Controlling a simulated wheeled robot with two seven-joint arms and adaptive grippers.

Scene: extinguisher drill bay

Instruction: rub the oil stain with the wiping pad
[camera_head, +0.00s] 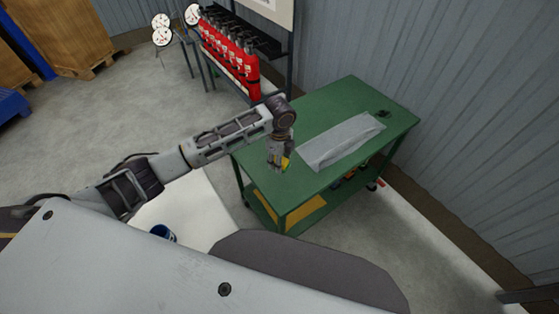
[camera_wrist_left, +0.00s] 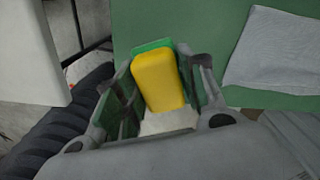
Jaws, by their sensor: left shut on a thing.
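My left gripper (camera_head: 278,162) is over the near left part of the green workbench. It is shut on the wiping pad, a yellow block with a green face. In the left wrist view the pad (camera_wrist_left: 158,82) sits between the two fingers. I cannot tell whether the pad touches the bench top. A small dark patch (camera_head: 382,114) lies near the far right corner of the bench; it may be the oil stain, but it is too small to be sure. My right gripper is out of view.
Red extinguishers (camera_head: 232,50) stand on a rack behind. A blue cup-like thing (camera_head: 162,233) is near my body.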

